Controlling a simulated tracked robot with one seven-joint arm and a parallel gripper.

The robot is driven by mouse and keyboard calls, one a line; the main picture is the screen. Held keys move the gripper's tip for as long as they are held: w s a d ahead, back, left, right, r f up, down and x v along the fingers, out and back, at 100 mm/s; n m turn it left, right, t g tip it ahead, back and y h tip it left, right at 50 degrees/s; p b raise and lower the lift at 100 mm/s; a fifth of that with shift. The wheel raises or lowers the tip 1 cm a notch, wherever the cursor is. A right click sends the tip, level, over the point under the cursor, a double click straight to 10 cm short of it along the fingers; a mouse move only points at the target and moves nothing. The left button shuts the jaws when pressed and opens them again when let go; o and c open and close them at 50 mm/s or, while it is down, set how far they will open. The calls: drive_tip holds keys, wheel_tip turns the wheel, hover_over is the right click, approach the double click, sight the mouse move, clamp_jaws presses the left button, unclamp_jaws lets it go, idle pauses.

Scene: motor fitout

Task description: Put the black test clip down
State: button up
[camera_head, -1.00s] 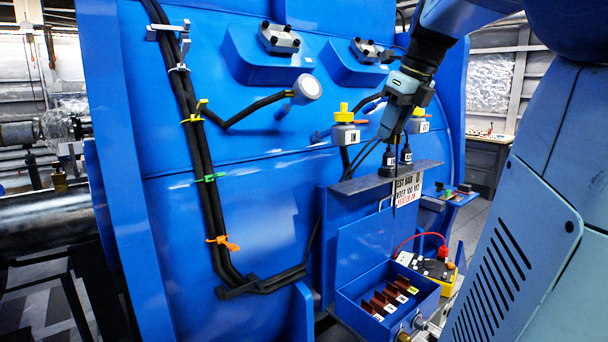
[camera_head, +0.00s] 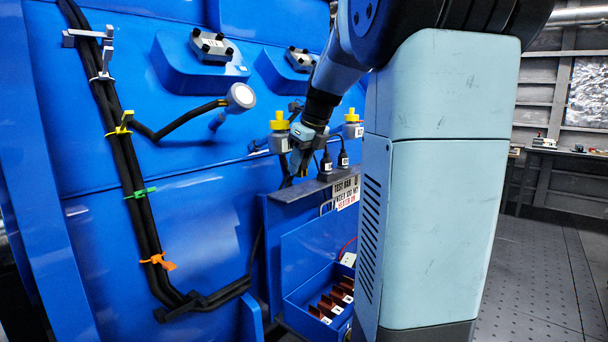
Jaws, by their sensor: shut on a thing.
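My gripper (camera_head: 298,168) is shut just above the left part of the grey test bar (camera_head: 300,190), left of two black labelled plugs. The black test clip cannot be told apart clearly. The jaws close on something small and dark at their tips, mostly hidden by the fingers. Whether it touches the bar cannot be told.
A white sign (camera_head: 346,192) hangs on the bar. Below is a blue bin (camera_head: 297,308) with several brown pieces. Yellow-topped grey fittings (camera_head: 279,137) stand close behind the gripper. Black cables (camera_head: 122,150) run down the blue housing (camera_head: 200,225). My body hides the area right of the bin.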

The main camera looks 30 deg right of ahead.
sight(300, 189)
drive_tip(key=shift+w+f, duration=0.1)
drive_tip(key=shift+f, duration=1.55)
drive_tip(key=shift+f, duration=0.1)
drive_tip(key=o, duration=1.1)
drive_tip(key=shift+c, duration=0.2)
drive_tip(key=v, duration=1.2)
